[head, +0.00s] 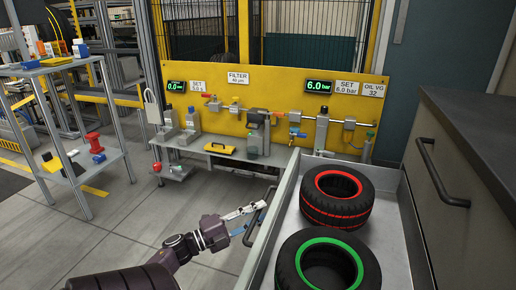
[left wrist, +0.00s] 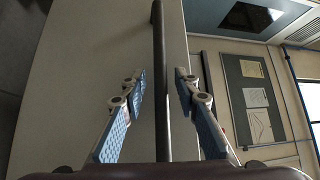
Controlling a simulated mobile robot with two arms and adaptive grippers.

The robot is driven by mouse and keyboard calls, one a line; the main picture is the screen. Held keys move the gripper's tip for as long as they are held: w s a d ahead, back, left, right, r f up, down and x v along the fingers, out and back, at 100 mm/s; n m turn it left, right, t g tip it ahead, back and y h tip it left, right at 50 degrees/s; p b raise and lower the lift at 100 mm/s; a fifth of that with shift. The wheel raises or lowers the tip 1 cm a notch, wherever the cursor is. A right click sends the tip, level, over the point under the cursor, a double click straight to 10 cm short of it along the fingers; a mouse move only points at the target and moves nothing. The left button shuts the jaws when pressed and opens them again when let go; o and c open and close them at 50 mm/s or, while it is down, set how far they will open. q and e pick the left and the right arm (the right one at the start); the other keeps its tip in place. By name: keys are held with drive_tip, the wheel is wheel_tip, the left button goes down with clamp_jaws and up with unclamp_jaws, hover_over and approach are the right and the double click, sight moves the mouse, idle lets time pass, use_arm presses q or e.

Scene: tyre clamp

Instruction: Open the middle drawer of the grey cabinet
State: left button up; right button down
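The grey cabinet (head: 430,215) stands at the right under a dark top. A drawer (head: 287,200) is pulled far out from it and holds two tyres. Which drawer of the stack it is, I cannot tell. Its dark bar handle (head: 257,222) is on its front, at the left. My left gripper (head: 245,220) is at this handle. In the left wrist view the handle bar (left wrist: 160,90) runs between the fingers (left wrist: 160,85), which stand apart with a gap on both sides. The left gripper is open. My right gripper is not in view.
The tyres have a red ring (head: 338,200) and a green ring (head: 325,265). Another dark handle (head: 443,175) is on the cabinet face at the right. A yellow panel with gauges (head: 285,110) stands behind, a shelf rack (head: 75,130) at the left. The floor left of the drawer is clear.

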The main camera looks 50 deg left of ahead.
use_arm(q)
drive_tip(key=shift+s, duration=0.1)
drive_tip(key=v, duration=1.2)
drive_tip(key=shift+a, duration=0.1)
